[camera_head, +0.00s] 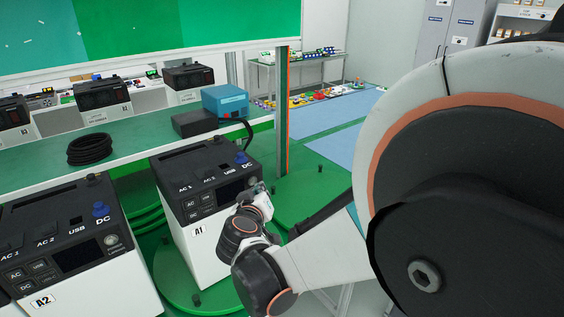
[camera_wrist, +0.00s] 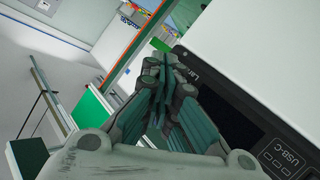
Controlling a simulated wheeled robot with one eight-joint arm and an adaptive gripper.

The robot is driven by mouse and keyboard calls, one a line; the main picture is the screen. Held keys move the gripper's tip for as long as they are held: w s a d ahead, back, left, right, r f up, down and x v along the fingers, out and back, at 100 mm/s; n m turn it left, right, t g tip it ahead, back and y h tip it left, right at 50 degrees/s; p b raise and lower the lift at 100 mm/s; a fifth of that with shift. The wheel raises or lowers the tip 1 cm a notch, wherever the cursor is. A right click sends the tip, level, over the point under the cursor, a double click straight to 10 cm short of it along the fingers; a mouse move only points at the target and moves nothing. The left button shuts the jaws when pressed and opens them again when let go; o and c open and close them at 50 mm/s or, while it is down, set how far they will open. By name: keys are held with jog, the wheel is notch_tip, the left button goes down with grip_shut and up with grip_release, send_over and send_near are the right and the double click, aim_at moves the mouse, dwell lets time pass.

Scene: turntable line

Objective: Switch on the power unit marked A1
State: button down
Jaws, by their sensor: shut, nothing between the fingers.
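The power unit A1 (camera_head: 196,257) is a white box with a dark top and front panel, standing on a green round turntable. Its A1 label (camera_head: 198,230) is on the white front, below the AC and DC buttons and a dark screen. My gripper (camera_head: 262,189) is shut and empty at the right end of this panel. It largely hides that corner, so I cannot tell whether it touches the unit. In the wrist view my shut fingers (camera_wrist: 161,72) lie beside the dark panel (camera_wrist: 232,118) with the screen and USB-C marking. The screen looks dark.
A similar unit A2 (camera_head: 80,260) stands to the left, with a round silver button at its panel's right end. Behind is a green bench (camera_head: 130,150) with a coiled black cable (camera_head: 89,149) and a blue box (camera_head: 225,100). A post (camera_head: 282,110) rises behind A1.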

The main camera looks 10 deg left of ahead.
jog(key=shift+w+a, duration=0.1)
jog(key=shift+a, duration=0.05)
jog(key=shift+w+a, duration=0.2)
jog(key=shift+w+a, duration=0.2)
jog(key=shift+a, duration=0.05)
dwell(1.0)
jog(key=shift+s+d, duration=0.1)
jog(key=shift+s+d+b, duration=0.35)
jog(key=shift+s+d, duration=0.05)
jog(key=shift+d, duration=0.1)
dwell(0.4)
jog(key=s+d, duration=0.3)
jog(key=shift+s+d, duration=0.15)
jog(key=shift+d, duration=0.25)
jog(key=shift+d, duration=0.1)
dwell(0.4)
